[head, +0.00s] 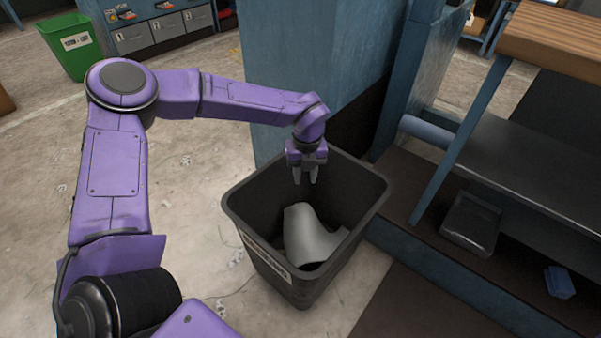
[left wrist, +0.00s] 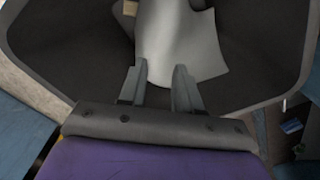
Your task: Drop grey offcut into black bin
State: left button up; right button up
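The black bin (head: 240,205) stands on the floor in the middle of the head view, with a pale label on its side. The grey offcut (head: 308,240), a curved sheet, lies inside the bin. My left gripper (head: 306,180) is over the bin's opening, pointing down, with its two fingers apart. In the left wrist view the left gripper (left wrist: 160,85) is open, and the offcut (left wrist: 185,45) shows beyond its fingertips, inside the bin (left wrist: 265,65). I see nothing held between the fingers. My right gripper is not in view.
A blue post (head: 310,70) stands right behind the bin. A bench with a wooden top (head: 555,35) and dark shelf (head: 540,165) is at the right. A green bin (head: 75,45) stands far left. The floor left of the black bin is mostly clear. Something small and tan (left wrist: 130,8) also lies in the bin.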

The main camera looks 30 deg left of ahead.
pick_arm(q)
jog(key=o, duration=1.3)
jog(key=shift+c, duration=0.2)
notch_tip(320, 180, up, 6)
jog(key=p, duration=0.5)
jog(key=shift+f, duration=0.25)
jog(key=shift+r, duration=0.1)
notch_tip(320, 180, up, 10)
jog(key=p, duration=0.3)
jog(key=shift+r, duration=0.25)
